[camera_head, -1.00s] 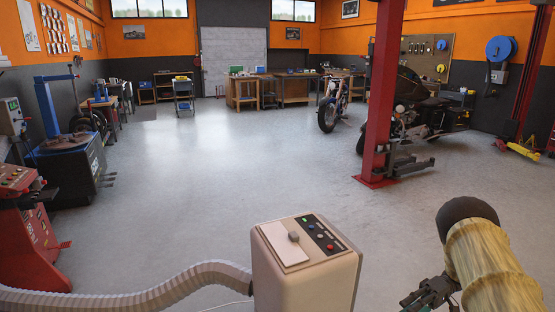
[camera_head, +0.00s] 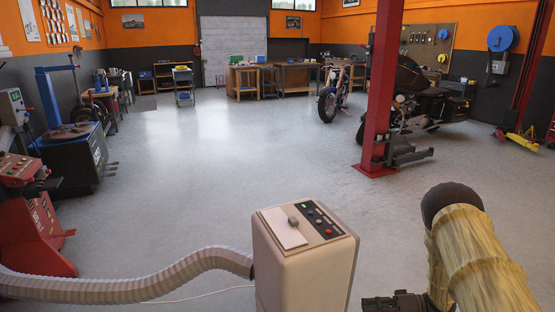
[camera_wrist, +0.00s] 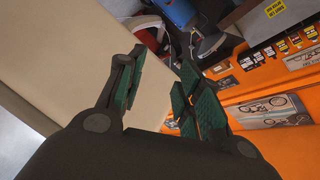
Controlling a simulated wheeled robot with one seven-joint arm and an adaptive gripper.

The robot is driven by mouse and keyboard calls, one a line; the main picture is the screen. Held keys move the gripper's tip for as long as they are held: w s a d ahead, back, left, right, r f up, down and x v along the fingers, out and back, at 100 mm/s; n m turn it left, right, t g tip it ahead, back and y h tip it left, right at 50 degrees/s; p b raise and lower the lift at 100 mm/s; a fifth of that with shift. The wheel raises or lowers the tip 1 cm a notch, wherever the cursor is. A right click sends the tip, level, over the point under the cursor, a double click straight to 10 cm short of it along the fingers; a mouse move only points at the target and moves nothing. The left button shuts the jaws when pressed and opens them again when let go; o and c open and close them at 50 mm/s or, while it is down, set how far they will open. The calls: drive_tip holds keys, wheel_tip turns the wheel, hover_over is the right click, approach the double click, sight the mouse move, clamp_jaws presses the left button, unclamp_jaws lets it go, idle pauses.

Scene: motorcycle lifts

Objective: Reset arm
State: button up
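My arm (camera_head: 475,260), with a dark rounded joint and a pale, streaked cover, rises at the lower right of the head view. My gripper (camera_head: 392,303) is at the bottom edge there, partly cut off, right of a cream box-shaped machine (camera_head: 305,270). In the wrist view my gripper (camera_wrist: 160,62) shows two dark fingers with green pads, set apart with a gap between them. Nothing is held between them. A plain beige surface (camera_wrist: 95,50) lies behind the left finger; I cannot tell whether it touches.
A ribbed hose (camera_head: 130,290) runs left from the cream machine. A red lift post (camera_head: 382,90) and motorcycles (camera_head: 420,105) stand at the right. Red (camera_head: 35,225) and blue (camera_head: 70,160) machines stand at the left. The middle floor (camera_head: 220,160) is clear.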

drive_tip(key=s+a+f+m+t+h+p, duration=0.1)
drive_tip(key=s+a+f+m+t+h, duration=0.5)
drive_tip(key=s+f+h, duration=0.55)
drive_tip(key=s+a+r+n+g+h, duration=0.1)
drive_tip(key=s+g+h, duration=0.3)
drive_tip(key=s, duration=2.6)
drive_tip(key=r+n+g, duration=0.1)
drive_tip(key=g, duration=0.3)
drive_tip(key=shift+a+p, duration=0.15)
drive_tip(key=shift+p, duration=0.25)
drive_tip(key=shift+s, duration=0.1)
